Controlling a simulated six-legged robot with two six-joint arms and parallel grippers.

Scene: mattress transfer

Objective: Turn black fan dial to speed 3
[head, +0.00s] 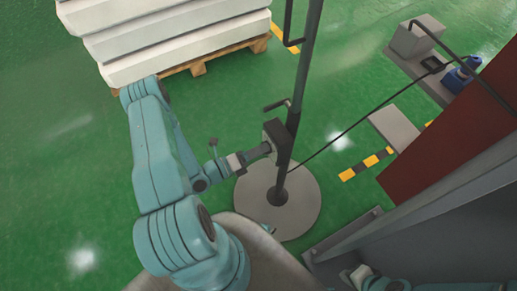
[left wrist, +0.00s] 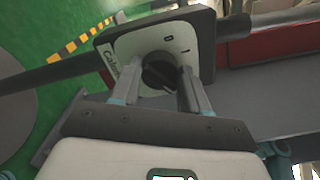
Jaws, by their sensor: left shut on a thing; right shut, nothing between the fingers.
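The black fan dial (left wrist: 158,72) sits on the pale face of a dark control box (left wrist: 205,30) in the left wrist view. My left gripper (left wrist: 155,88) has its two fingers on either side of the dial and is shut on it. Small marks that look like 0 and 1 show beside the dial; its pointer's setting is unclear. In the head view, my left gripper (head: 267,149) reaches the box (head: 277,132) on the fan's upright pole (head: 300,80), which hides the dial. My right gripper (head: 352,274) is low at the bottom edge, shut and empty.
The pole stands on a round grey base (head: 302,205) on the green floor. White mattresses (head: 170,35) lie stacked on a wooden pallet (head: 198,69) at upper left. A black cable (head: 350,119) runs right from the pole. A dark red panel (head: 450,140) stands at right.

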